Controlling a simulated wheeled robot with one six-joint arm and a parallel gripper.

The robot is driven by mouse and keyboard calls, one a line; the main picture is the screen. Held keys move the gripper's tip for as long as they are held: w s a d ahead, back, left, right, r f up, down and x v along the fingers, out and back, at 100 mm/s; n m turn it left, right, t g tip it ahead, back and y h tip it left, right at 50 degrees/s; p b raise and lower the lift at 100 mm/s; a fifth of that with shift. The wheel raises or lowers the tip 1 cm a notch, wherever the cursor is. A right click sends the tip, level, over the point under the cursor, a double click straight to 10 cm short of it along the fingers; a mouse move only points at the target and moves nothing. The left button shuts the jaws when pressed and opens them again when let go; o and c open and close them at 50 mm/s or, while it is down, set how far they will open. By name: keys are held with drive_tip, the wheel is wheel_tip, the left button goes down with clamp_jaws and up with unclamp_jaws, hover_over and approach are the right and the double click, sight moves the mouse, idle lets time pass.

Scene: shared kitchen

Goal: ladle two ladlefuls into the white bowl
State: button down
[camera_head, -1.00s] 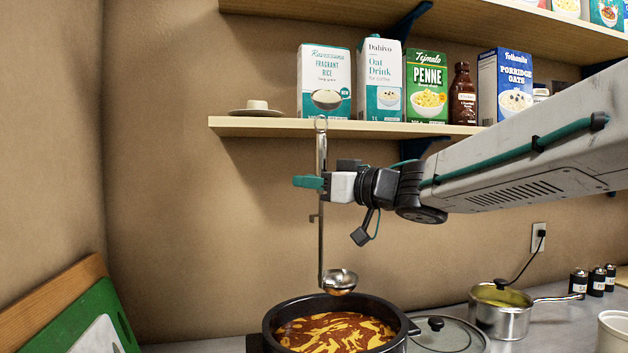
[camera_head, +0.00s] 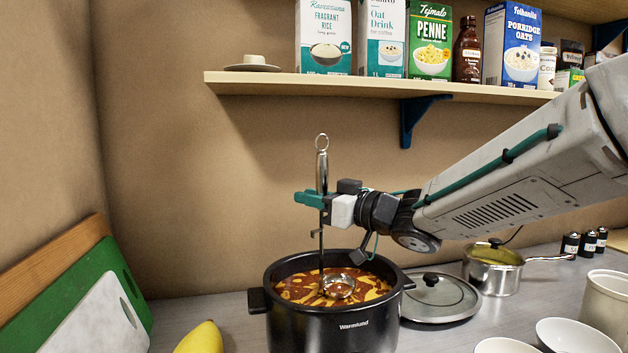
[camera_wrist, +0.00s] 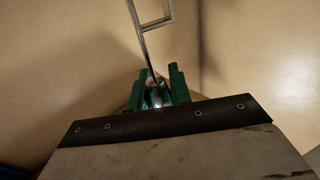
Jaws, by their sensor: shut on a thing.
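My gripper (camera_head: 312,199) is shut on the steel ladle's handle and holds the ladle (camera_head: 322,170) upright over the black pot (camera_head: 335,330). The ladle's cup (camera_head: 338,288) is at the surface of the red and yellow soup (camera_head: 300,290); how deep it sits is hard to tell. In the wrist view the green fingers (camera_wrist: 158,92) close around the ladle's handle (camera_wrist: 142,35). Two white bowls, one (camera_head: 505,346) at the bottom edge and one (camera_head: 575,337) to its right, are partly cut off by the frame.
A glass lid (camera_head: 440,298) lies right of the pot, with a steel saucepan (camera_head: 492,275) behind it. A cream container (camera_head: 607,300) stands at the right edge. A banana (camera_head: 202,338) and leaning cutting boards (camera_head: 75,285) are at left. A shelf (camera_head: 300,84) hangs above.

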drive_tip(key=shift+f, duration=2.6)
drive_tip(key=shift+r, duration=0.15)
wheel_tip(320, 180, up, 14)
drive_tip(key=shift+r, duration=0.25)
idle(0.9)
drive_tip(key=shift+w, duration=0.1)
